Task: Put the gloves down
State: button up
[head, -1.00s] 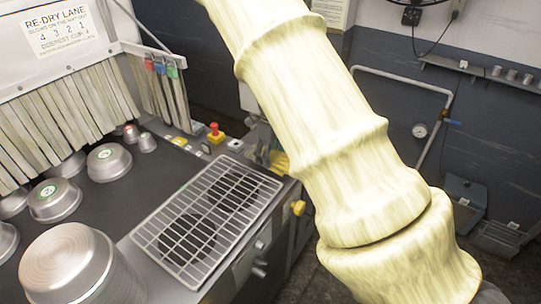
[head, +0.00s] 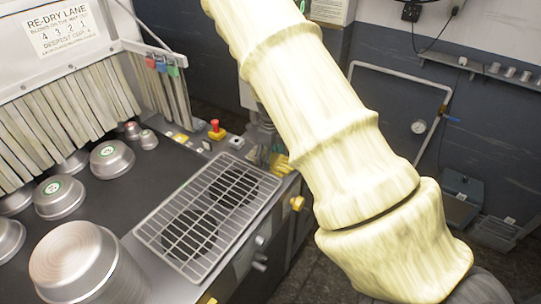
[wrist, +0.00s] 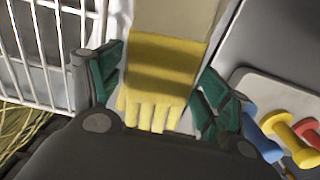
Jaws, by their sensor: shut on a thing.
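The yellow gloves (wrist: 160,62) hang between the two green-padded fingers of my gripper (wrist: 158,88) in the wrist view. A pale cuff is at the top of that view and the yellow glove fingers point down toward my palm. My gripper is shut on the gloves. In the head view the gloves (head: 279,162) show as a small yellow patch beside the far right corner of the counter, by the wire grid. My gripper (head: 262,145) is small there and partly hidden by my pale-sleeved arm. I cannot tell whether the gloves touch a surface.
A wire grid (head: 208,212) covers round dark openings on the counter. Upturned metal pans (head: 60,197) stand at left before a strip curtain (head: 70,110). A red stop button (head: 215,127) is near the gripper. Blue, yellow and red knobs (wrist: 290,135) are right of it in the wrist view.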

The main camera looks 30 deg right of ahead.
aim_at(271, 158)
jog(key=o, duration=1.1)
jog(key=shift+o, duration=0.2)
notch_tip(271, 158, up, 12)
jog(key=b, duration=0.3)
jog(key=shift+r, duration=0.15)
